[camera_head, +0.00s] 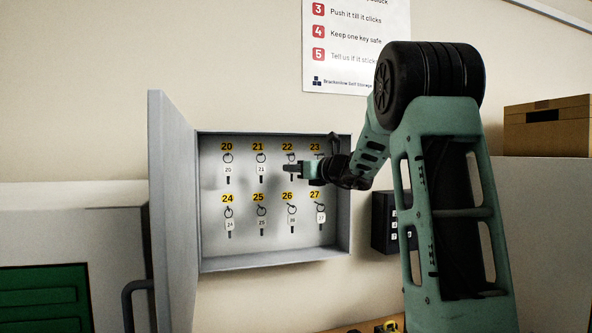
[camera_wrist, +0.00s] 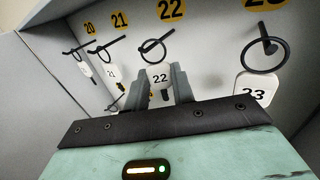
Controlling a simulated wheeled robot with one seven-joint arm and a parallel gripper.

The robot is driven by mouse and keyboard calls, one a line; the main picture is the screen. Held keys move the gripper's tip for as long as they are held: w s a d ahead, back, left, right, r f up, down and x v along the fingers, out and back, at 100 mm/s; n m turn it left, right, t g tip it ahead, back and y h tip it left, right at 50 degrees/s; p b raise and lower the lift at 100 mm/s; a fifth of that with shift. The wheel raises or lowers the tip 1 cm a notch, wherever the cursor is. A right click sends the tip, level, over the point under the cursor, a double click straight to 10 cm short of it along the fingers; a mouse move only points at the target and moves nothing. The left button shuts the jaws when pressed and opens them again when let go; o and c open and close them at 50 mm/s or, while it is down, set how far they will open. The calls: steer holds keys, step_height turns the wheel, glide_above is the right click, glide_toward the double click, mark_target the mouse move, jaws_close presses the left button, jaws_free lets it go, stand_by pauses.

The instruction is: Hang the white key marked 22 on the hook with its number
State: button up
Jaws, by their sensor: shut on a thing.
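The white key tag marked 22 (camera_wrist: 159,77) is between the two fingers of my gripper (camera_wrist: 160,84), which is shut on it. Its dark ring (camera_wrist: 152,54) stands above the tag at the black hook under the yellow 22 label (camera_wrist: 171,9). The hook (camera_wrist: 158,42) appears to pass through the ring, though I cannot tell how deep it sits. In the head view my gripper (camera_head: 290,168) is in front of the open key cabinet (camera_head: 272,262), just below the 22 label (camera_head: 288,146).
Keys 20 (camera_head: 228,169) and 21 (camera_head: 261,169) hang to the left. Key 23 (camera_wrist: 256,88) hangs close on the right in the wrist view. A lower row of keys hangs below. The cabinet door (camera_head: 172,200) stands open at left.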

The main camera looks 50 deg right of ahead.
steer(key=o, duration=0.8)
steer(key=shift+o, duration=0.2)
steer(key=shift+s, duration=0.15)
steer(key=s+b, duration=0.5)
steer(key=s, duration=1.2)
steer(key=shift+a+b, duration=0.25)
steer(key=shift+b, duration=0.05)
